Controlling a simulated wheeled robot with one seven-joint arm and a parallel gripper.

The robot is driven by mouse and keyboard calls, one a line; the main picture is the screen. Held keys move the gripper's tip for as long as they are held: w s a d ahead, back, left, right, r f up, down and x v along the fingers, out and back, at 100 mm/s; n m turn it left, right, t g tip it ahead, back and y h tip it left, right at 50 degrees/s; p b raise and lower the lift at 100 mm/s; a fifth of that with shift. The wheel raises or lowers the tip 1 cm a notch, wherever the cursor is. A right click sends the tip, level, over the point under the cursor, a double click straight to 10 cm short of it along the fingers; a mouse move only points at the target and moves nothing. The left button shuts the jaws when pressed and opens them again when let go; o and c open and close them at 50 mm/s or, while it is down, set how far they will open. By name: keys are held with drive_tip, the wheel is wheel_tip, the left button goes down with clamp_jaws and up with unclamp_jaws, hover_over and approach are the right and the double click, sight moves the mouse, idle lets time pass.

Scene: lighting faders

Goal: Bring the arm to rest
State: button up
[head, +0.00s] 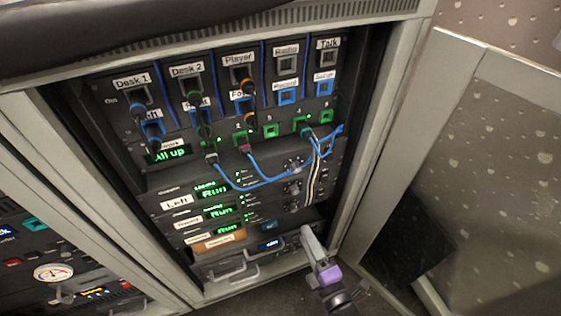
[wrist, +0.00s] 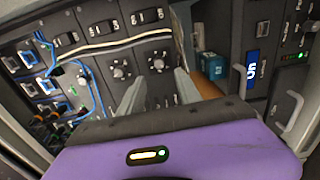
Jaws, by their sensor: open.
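My gripper (head: 310,238) is at the lower right of the rack in the head view, low in front of its bottom units. In the wrist view my gripper (wrist: 157,92) shows two grey fingers spread apart with nothing between them, above its purple body. The rack (head: 160,182) of labelled panels stands behind it. Whether the fingertips touch the rack front cannot be told. My arm shows only in part at the bottom of the head view.
Blue cables (head: 262,183) hang across the rack's middle, up and left of my gripper. Drawer handles (head: 238,272) stick out at the rack's bottom. A grey open door or panel (head: 480,150) stands to the right. Another unit with a round gauge (head: 53,272) is at lower left.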

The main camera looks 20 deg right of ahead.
drive_tip(key=s+r+m+g, duration=0.2)
drive_tip(key=s+r+m, duration=0.7)
drive_tip(key=s, duration=0.5)
drive_tip(key=s+r+m+g, duration=0.1)
drive_tip(key=s+r+m, duration=0.8)
drive_tip(key=s, duration=0.4)
wheel_tip(320, 180, up, 27)
drive_tip(key=p, duration=2.8)
drive_tip(key=shift+r, duration=0.2)
